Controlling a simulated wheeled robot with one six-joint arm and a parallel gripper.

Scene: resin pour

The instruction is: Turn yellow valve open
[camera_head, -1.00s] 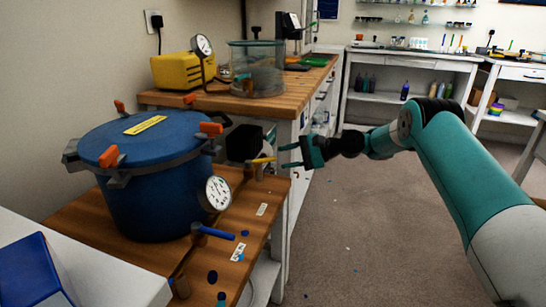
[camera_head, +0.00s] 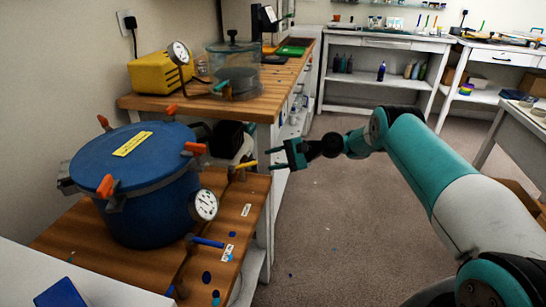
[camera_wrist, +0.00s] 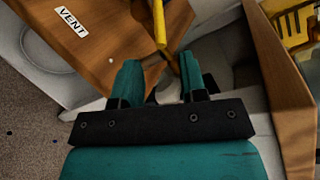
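The yellow valve handle (camera_head: 246,165) is a short lever on the wooden shelf, right of the blue pot (camera_head: 140,205). It points right, toward my gripper (camera_head: 269,159). My gripper is open and empty, with its two teal fingers just beyond the handle's free end. In the wrist view, the yellow handle (camera_wrist: 160,22) comes down from the top edge. Its end lies ahead of and between the open fingertips (camera_wrist: 158,62), apart from both.
A blue valve handle (camera_head: 208,242) and a round gauge (camera_head: 204,205) are nearer the front of the pot. A wooden bench (camera_head: 200,103) holds a yellow box (camera_head: 158,72) and a clear chamber (camera_head: 235,70).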

